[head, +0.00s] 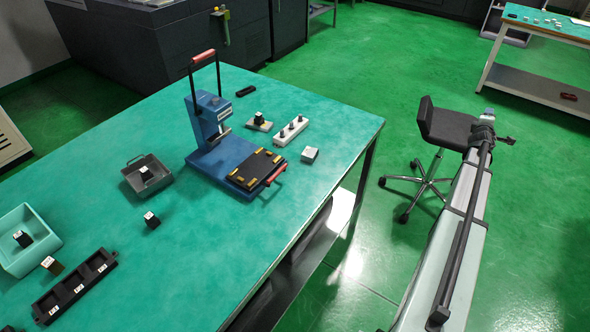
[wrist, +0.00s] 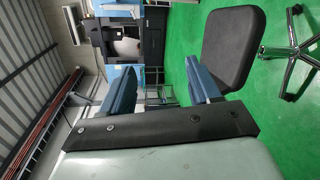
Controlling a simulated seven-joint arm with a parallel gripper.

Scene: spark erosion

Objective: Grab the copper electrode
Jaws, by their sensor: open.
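A small brown, copper-coloured block with a pale label on top (head: 52,265), which looks like the copper electrode, lies on the green table at the lower left. It sits between a pale green tray and a black slotted holder. My gripper (head: 488,114) is far to the right, off the table, near the stool. In the wrist view my gripper (wrist: 161,88) has its two blue fingers apart with nothing between them. The electrode does not show in the wrist view.
The green table (head: 210,285) also holds the pale green tray (head: 48,252), black holder (head: 75,287), grey tray (head: 133,183), loose dark block (head: 151,220) and blue press (head: 207,130). A black stool (head: 446,128) stands beside my arm. Open floor separates arm and table.

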